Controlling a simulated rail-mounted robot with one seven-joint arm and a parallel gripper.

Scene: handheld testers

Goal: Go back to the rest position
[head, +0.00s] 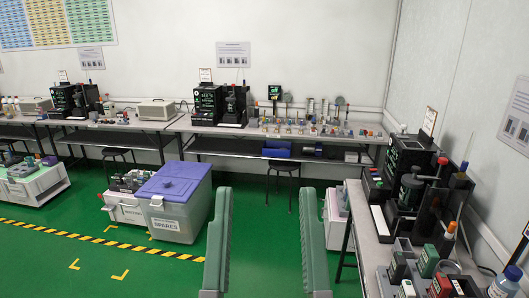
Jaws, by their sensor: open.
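My gripper (268,245) shows at the bottom middle of the head view. Its two green fingers stand well apart, and nothing is between them but the green floor. The fingers look clear of the benches and boxes. A test station with a dark handheld tester (411,187) stands on the right bench. Another black station (207,102) stands on the back bench. The rest of my arm is hidden below the frame.
A clear box with a purple lid (172,187), marked SPARES, stands on the floor left of my gripper. The right bench (371,222) holds several small devices and a bottle (506,284). A stool (284,168) stands by the back bench. Striped floor tape (100,240) runs at the left.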

